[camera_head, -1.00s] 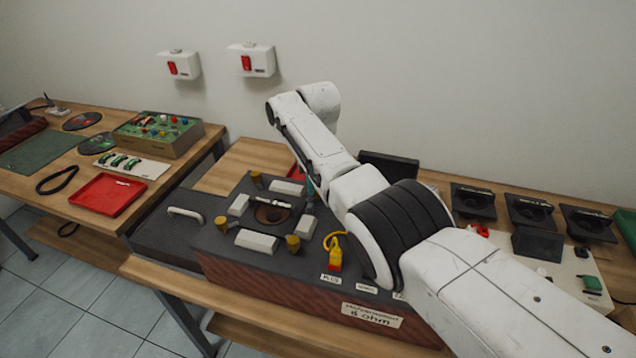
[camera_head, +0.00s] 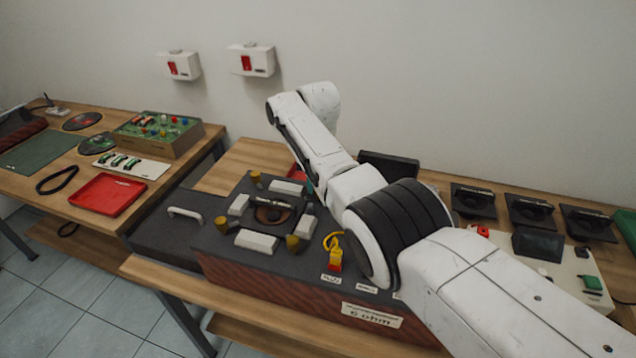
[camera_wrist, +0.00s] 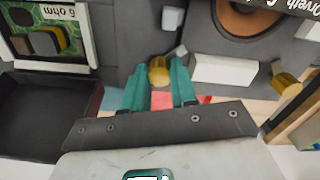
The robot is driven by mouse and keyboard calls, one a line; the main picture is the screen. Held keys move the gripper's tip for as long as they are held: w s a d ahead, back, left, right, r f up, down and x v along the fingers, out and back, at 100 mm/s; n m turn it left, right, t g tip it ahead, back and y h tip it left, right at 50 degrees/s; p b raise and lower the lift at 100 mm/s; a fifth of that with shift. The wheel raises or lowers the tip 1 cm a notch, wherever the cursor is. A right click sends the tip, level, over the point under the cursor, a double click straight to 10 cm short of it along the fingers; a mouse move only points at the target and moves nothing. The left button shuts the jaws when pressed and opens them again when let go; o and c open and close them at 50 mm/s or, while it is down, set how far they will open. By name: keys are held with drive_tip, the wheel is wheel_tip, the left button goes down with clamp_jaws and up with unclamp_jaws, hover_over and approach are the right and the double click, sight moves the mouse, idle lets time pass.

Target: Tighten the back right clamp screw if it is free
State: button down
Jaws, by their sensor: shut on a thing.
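A dark test box (camera_head: 222,250) carries a round speaker (camera_head: 272,214) framed by white clamp blocks (camera_head: 256,241). Brass clamp screws stand at its corners: front right (camera_head: 292,243), front left (camera_head: 221,223) and back left (camera_head: 256,177). The back right clamp screw (camera_wrist: 158,70) is hidden behind my arm in the head view. In the wrist view, the teal fingers of my gripper (camera_wrist: 160,84) are shut on its brass head, one finger on each side. A white clamp block (camera_wrist: 222,69) lies beside it. Whether the screw is tight cannot be told.
A yellow plug with cable (camera_head: 335,255) stands on the box near my arm. More speaker units (camera_head: 472,201) and a white board (camera_head: 560,275) are at right. A red tray (camera_head: 107,195) lies on the left table. A black bin (camera_wrist: 40,115) shows in the wrist view.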

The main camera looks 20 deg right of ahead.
drive_tip(key=c, duration=0.9)
unclamp_jaws()
wheel_tip(320, 180, up, 11)
drive_tip(key=shift+f, duration=0.1)
